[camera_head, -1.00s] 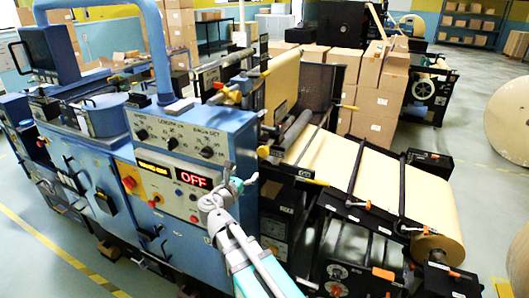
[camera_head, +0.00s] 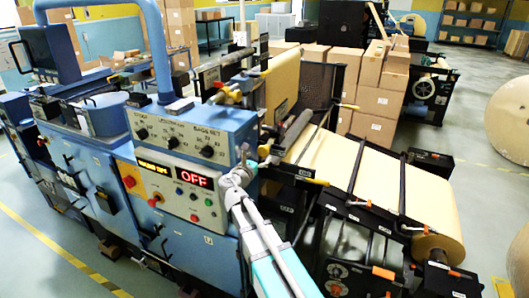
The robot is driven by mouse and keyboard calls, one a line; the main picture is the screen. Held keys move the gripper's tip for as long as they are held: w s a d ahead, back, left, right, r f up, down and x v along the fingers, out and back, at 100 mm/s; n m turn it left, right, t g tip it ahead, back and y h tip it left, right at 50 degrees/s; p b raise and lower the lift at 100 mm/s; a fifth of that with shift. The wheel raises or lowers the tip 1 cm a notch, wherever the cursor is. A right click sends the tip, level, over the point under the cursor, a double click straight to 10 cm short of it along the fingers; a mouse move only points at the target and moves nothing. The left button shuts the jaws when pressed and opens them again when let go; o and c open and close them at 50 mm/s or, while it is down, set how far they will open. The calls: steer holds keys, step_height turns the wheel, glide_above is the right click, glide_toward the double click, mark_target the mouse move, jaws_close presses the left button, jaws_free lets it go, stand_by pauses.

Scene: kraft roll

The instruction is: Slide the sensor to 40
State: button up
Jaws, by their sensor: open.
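My gripper (camera_head: 254,160) is at the right edge of the blue machine's control panel, with my arm reaching up to it from the bottom of the picture. Its fingers are small here, and it holds nothing that I can see. Just beyond its tips are small dark fittings and the near end of a grey roller (camera_head: 298,127). I cannot pick out the sensor or a scale with a 40 mark for certain; they are too small or hidden behind my gripper.
The blue control panel (camera_head: 190,140) has knobs, buttons and a red OFF display (camera_head: 194,179). Brown kraft paper (camera_head: 340,165) runs down right to a roll (camera_head: 436,235), crossed by dark bars. Stacked cartons (camera_head: 375,95) stand behind. Open floor lies at the right.

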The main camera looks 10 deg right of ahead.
mark_target(263, 152)
steer(key=shift+x, duration=2.15)
